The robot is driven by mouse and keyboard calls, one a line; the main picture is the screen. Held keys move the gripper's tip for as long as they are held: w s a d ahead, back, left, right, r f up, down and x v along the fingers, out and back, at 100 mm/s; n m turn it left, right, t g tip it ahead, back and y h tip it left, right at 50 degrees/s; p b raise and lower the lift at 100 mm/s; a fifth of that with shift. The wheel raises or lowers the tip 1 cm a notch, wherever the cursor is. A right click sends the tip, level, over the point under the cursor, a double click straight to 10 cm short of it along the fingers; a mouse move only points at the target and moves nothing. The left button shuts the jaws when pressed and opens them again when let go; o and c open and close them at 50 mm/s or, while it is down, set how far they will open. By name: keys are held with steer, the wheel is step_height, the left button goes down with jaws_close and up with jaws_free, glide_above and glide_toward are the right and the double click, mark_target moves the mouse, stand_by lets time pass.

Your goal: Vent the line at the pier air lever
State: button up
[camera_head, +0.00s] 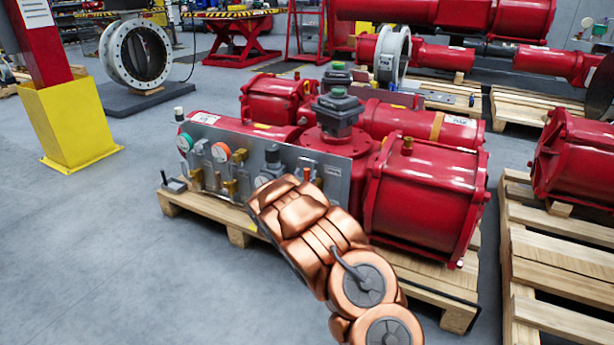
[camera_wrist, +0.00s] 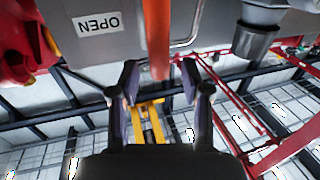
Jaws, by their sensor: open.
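My gripper (camera_wrist: 158,80) is open, with one finger on each side of the lever's lower end. I see no clear contact. In the head view, the grey panel (camera_head: 347,188) stands upright on the front of a red actuator (camera_head: 425,190). My copper-coloured arm reaches up to the panel's right half and hides my gripper. A small orange-red piece (camera_head: 307,173) shows just above the arm; I cannot tell whether it is the lever.
Gauges (camera_head: 221,152) and brass fittings (camera_head: 232,187) crowd the panel left of my arm. The actuator sits on a wooden pallet (camera_head: 240,232). Another pallet (camera_head: 560,260) with red equipment stands at the right. The floor (camera_head: 120,240) at the left is clear up to a yellow post base (camera_head: 68,122).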

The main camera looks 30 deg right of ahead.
steer(key=shift+b+x, duration=0.35)
steer(key=shift+x, duration=1.05)
jaws_close()
